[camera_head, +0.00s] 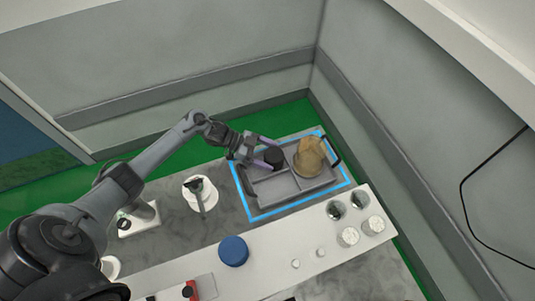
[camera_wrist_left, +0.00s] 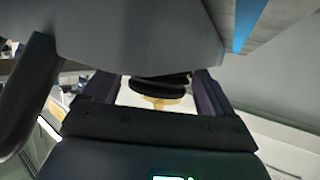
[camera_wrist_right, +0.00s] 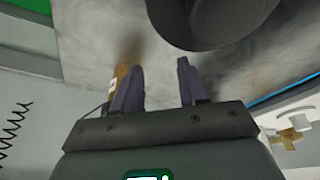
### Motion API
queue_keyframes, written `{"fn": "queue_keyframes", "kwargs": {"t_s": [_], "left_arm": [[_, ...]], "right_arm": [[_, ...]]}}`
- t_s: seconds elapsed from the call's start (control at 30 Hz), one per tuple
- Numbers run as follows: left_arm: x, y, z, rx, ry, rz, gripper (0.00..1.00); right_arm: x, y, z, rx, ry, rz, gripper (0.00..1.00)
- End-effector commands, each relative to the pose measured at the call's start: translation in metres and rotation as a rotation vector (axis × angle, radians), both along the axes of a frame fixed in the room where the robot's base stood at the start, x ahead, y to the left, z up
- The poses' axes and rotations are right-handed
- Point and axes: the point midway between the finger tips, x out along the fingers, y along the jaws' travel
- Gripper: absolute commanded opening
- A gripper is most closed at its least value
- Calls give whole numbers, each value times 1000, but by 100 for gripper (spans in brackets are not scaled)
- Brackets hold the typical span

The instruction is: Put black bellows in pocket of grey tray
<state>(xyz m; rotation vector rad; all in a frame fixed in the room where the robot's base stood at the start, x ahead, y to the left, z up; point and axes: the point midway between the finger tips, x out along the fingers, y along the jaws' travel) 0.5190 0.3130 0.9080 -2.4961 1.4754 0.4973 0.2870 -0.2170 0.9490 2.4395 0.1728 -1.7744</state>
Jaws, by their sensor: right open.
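The black bellows (camera_head: 274,157) shows at the back left pocket of the grey tray (camera_head: 284,202), between the fingers of my left gripper (camera_head: 276,155). I cannot tell whether it rests on the pocket floor or is just above it. In the left wrist view the bellows (camera_wrist_left: 160,85) shows as dark stacked rings, with gaps beside it and the fingers apart. My right gripper (camera_wrist_right: 158,85) is open and empty in its wrist view. It is not seen in the head view.
A tan bag (camera_head: 309,157) sits in the tray's right part. A white round item with a dark handle (camera_head: 198,188) lies left of the tray.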

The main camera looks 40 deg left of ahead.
Motion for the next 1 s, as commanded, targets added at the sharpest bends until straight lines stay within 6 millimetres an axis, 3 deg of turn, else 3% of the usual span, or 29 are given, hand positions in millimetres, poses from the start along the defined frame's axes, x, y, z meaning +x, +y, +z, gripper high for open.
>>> {"fn": "queue_keyframes", "kwargs": {"t_s": [0.1, 0.47, 1.0], "left_arm": [[0, 0, 0, 0, 0, 0, 100], [-2, 4, 5, 2, 1, 0, 100], [-42, 77, 39, 4, 2, 0, 100]], "right_arm": [[0, 0, 0, 1, 0, -1, 43], [0, 0, 3, 0, 0, 1, 43], [-1, -2, 2, -9, 1, 7, 43]]}}
